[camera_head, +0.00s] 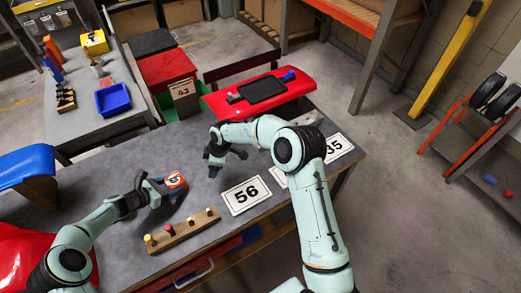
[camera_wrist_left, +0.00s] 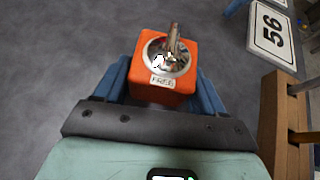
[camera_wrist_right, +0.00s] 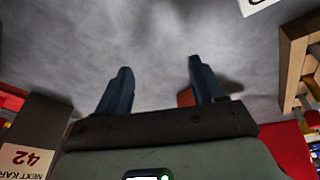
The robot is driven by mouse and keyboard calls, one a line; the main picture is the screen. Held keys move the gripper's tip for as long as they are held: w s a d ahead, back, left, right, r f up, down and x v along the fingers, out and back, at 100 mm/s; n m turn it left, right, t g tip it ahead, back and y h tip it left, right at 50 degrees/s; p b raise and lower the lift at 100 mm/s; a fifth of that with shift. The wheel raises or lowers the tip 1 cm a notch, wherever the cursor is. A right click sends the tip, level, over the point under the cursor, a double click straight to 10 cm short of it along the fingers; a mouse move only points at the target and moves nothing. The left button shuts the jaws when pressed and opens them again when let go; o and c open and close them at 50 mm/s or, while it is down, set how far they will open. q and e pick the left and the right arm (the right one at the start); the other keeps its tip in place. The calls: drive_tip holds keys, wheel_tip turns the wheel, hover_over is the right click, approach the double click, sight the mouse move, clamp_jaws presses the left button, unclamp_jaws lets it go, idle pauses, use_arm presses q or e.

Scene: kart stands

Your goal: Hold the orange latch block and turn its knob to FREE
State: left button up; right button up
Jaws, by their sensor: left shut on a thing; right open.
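The orange latch block (camera_head: 175,180) is near the middle of the grey table. My left gripper (camera_wrist_left: 165,92) is shut on it, one blue finger on each side. In the left wrist view the block (camera_wrist_left: 187,88) has a silver round dial with a metal knob (camera_wrist_left: 174,40) standing up from it. A label reading FREE (camera_wrist_left: 162,82) is on the side nearest my wrist. I cannot tell where the knob points. My right gripper (camera_head: 214,170) is open and empty, to the right of the block above the table. In the right wrist view an orange patch of the block (camera_wrist_right: 185,98) shows behind one finger.
A wooden rack with coloured pegs (camera_head: 183,229) lies near the table's front edge. A white 56 plate (camera_head: 246,195) lies right of the block. A red kart nose with a black panel (camera_head: 262,95) is at the back. Bare table lies between.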

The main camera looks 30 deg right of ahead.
drive_tip(key=d, duration=0.2)
drive_tip(key=s+d+m+t+h, duration=0.1)
drive_tip(key=d, duration=0.1)
drive_tip(key=d+f+m+h, duration=0.1)
drive_tip(key=d, duration=0.1)
drive_tip(key=shift+s+d, duration=0.2)
drive_tip(key=shift+d, duration=0.15)
drive_tip(key=d+m, duration=0.1)
drive_tip(key=d, duration=0.3)
drive_tip(key=s+d+m+t+h, duration=0.1)
drive_tip(key=d+m, duration=0.1)
drive_tip(key=d, duration=0.1)
drive_tip(key=d+m+t, duration=0.1)
drive_tip(key=d, duration=0.3)
drive_tip(key=shift+s+d+r+m+h, duration=0.3)
drive_tip(key=shift+m+h, duration=0.1)
use_arm(q)
drive_tip(key=o, duration=0.9)
drive_tip(key=shift+c, duration=0.2)
drive_tip(key=shift+a+r, duration=0.1)
